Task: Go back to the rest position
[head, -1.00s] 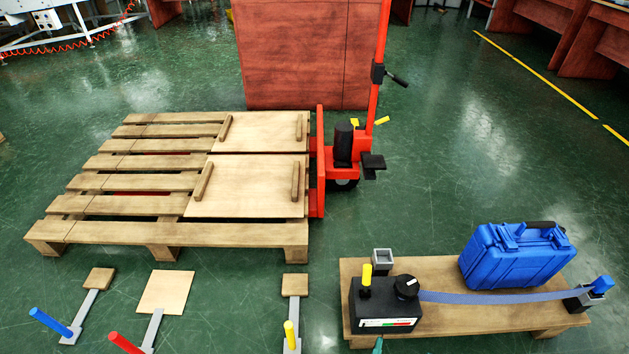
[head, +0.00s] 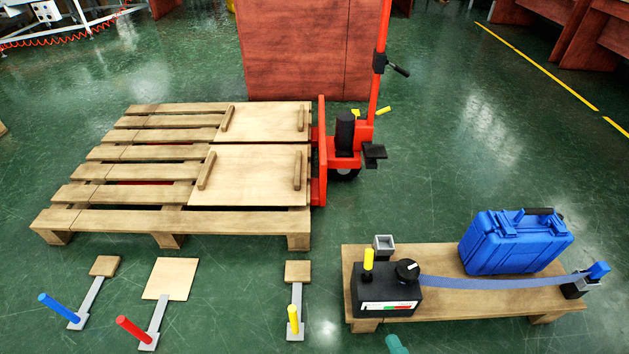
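No rest position is marked in the head view. A small teal piece (head: 396,344) shows at the bottom edge, in front of the low wooden bench; it may be part of my arm, but I cannot tell. My gripper's fingers do not show. On the bench (head: 460,303) stand a black box with a dial (head: 385,292), a yellow peg (head: 368,259) at its left, a small grey square holder (head: 383,243) behind it, and a blue case (head: 515,241). A blue strap (head: 500,283) runs from the box to a blue-topped black clamp (head: 588,281) at the right end.
A wooden pallet (head: 120,218) with two handled boards (head: 250,175) lies at left, beside a red pallet jack (head: 345,150). Floor paddles with blue (head: 58,308), red (head: 133,328) and yellow (head: 293,319) handles lie in front. Green floor is open at right.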

